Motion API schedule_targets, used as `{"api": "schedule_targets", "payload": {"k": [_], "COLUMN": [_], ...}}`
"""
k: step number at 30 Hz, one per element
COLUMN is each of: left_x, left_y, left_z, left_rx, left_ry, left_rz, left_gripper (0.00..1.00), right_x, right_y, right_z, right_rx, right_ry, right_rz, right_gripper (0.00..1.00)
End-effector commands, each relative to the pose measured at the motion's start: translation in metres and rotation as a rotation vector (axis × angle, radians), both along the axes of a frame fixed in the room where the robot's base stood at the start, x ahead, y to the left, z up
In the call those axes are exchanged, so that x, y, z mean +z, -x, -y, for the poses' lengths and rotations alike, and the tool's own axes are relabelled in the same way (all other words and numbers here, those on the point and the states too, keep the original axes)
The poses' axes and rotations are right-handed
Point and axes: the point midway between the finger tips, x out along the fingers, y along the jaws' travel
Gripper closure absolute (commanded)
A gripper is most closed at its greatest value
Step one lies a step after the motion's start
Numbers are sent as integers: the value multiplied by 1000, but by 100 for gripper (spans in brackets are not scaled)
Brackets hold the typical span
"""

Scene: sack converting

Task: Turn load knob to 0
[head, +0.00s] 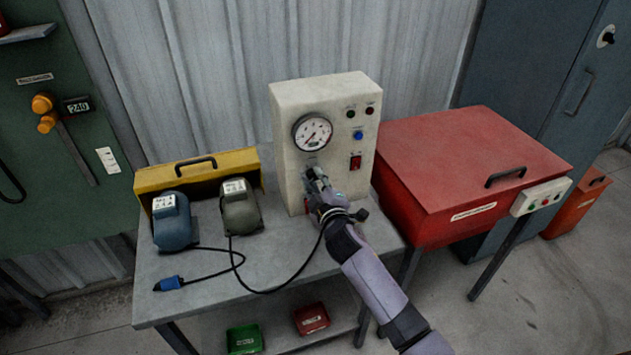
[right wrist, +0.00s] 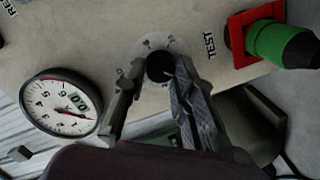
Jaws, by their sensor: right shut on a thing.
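The load knob (right wrist: 159,68) is a small black round knob on a pale dial plate with marks around it. It sits on the front of the cream test box (head: 345,100), below the gauge. My right gripper (head: 312,180) reaches the box front and mostly hides the knob in the head view. In the right wrist view, its two fingers (right wrist: 152,78) are shut on the knob, one on each side. The knob's pointer and exact setting cannot be read. My left gripper is not in view.
A round gauge (head: 313,132) is above the knob. A red switch (head: 355,162) and a blue button (head: 358,134) are to its right. Blue (head: 173,225) and grey-green (head: 240,210) motors stand left on the bench (head: 205,295); a cable crosses it. A red cabinet (head: 470,165) stands right.

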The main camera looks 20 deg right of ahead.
Motion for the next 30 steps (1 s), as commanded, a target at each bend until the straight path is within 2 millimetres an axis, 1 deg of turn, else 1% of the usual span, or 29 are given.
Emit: {"api": "schedule_targets", "payload": {"k": [17, 18, 26, 30], "left_x": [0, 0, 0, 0], "left_y": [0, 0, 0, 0], "left_z": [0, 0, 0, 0], "left_rx": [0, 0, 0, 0], "left_ry": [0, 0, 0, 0], "left_rz": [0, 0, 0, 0], "left_gripper": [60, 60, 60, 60], "right_x": [0, 0, 0, 0], "right_y": [0, 0, 0, 0], "right_z": [0, 0, 0, 0], "right_rx": [0, 0, 0, 0], "right_ry": [31, 31, 29, 29], "right_rz": [2, 2, 2, 2], "right_gripper": [100, 72, 55, 55]}}
